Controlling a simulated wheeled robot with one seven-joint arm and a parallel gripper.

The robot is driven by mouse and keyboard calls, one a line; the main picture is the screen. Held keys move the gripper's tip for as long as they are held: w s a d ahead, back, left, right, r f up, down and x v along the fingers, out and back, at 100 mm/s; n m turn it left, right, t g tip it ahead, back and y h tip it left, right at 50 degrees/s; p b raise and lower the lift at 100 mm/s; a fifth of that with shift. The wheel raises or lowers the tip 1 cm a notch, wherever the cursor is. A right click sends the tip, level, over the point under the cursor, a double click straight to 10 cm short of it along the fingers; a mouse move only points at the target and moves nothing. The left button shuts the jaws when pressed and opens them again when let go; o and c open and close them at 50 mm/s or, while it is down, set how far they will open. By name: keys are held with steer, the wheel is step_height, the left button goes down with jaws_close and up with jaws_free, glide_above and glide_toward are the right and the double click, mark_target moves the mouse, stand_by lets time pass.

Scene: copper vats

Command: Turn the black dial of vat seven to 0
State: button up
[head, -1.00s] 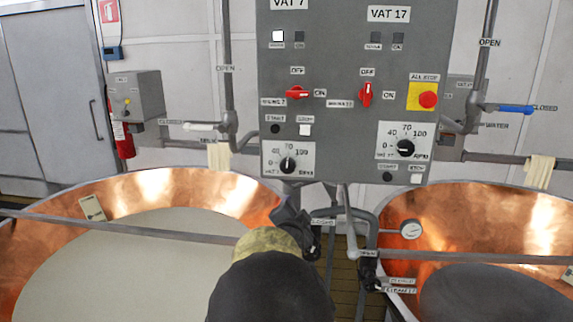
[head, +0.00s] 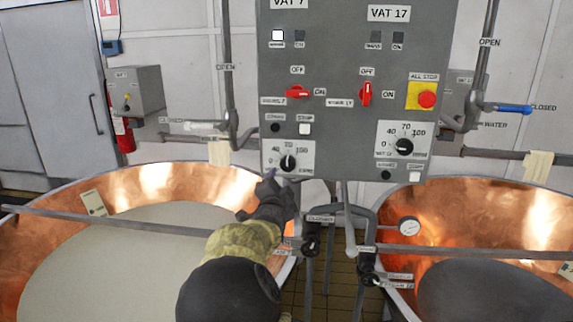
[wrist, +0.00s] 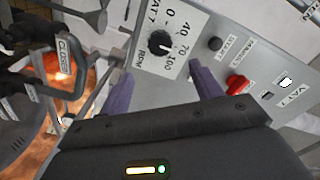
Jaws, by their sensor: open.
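The black dial of vat seven (head: 288,163) sits on a white scale plate at the lower left of the grey control panel. In the wrist view the dial (wrist: 160,43) is just beyond my fingers. Its white mark seems to point near 70 or a little past it; the exact reading is too small to tell. My gripper (head: 271,183) is just below and left of the dial in the head view. In the wrist view my gripper (wrist: 160,72) has its two purple fingers spread apart, empty, with the dial between and ahead of them. The fingers seem apart from the dial.
Vat seven's red switch (head: 297,92) and start and stop buttons are above the dial. Vat 17's similar dial (head: 404,146) and the all-stop button (head: 427,99) are to the right. Copper vats (head: 155,180) lie below, with a rail (head: 150,228) across. Pipes and valves (head: 311,245) stand below the panel.

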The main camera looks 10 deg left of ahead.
mark_target(287, 167)
steer(key=w+p, duration=0.1)
steer(key=w, duration=0.2)
steer(key=w+p, duration=0.2)
steer(key=w, duration=0.2)
steer(key=w+p, duration=0.2)
steer(key=w, duration=0.2)
steer(key=shift+w+d+r, duration=0.15)
steer(key=shift+d, duration=0.1)
steer(key=shift+w+p, duration=0.35)
steer(key=shift+w, duration=0.25)
steer(key=shift+c, duration=0.5)
steer(key=shift+f, duration=0.25)
steer(key=c, duration=0.9)
